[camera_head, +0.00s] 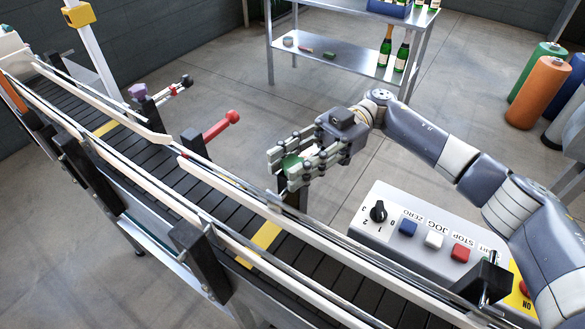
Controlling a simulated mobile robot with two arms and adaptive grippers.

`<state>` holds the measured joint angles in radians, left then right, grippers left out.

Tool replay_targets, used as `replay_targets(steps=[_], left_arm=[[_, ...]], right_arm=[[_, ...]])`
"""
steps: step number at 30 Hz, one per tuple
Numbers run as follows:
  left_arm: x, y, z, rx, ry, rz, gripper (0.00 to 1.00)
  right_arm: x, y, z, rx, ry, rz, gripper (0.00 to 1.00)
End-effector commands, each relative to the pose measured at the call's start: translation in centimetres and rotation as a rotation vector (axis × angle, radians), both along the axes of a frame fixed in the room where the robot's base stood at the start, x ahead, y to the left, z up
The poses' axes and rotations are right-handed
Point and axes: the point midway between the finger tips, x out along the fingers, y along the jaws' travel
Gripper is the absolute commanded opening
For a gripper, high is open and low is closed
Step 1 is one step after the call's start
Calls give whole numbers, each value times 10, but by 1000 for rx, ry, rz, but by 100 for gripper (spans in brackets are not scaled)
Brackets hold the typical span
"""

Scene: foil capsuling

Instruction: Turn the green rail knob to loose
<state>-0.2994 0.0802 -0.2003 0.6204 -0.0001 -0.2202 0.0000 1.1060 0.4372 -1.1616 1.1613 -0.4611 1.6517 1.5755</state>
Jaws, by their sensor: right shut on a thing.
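The green rail knob (291,163) sits on a dark post at the far side of the conveyor, beside the guide rail. My right gripper (291,166) comes in from the right with its fingers around the knob and is shut on it. The fingers hide most of the knob, so its turn position cannot be read. My left gripper is not in view.
The conveyor (225,205) runs from upper left to lower right between pale guide rails. A red handle (222,125) and a purple knob (138,91) stand along its far side. A control box (380,240) with a dial and buttons is below my right arm. A metal shelf (345,55) and gas cylinders (540,92) stand behind.

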Motion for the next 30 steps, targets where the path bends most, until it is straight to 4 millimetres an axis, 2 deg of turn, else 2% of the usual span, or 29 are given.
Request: replay_targets(steps=[13, 14, 16, 17, 30], left_arm=[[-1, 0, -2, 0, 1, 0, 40], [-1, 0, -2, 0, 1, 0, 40], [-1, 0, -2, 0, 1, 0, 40], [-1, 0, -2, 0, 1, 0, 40], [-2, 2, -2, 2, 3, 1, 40]], right_arm=[[0, 0, 1, 3, 1, 12, 8], [0, 0, 1, 3, 1, 11, 34], [0, 0, 1, 3, 1, 11, 50], [0, 0, 1, 2, 1, 11, 53], [5, -5, 0, 0, 0, 9, 53]])
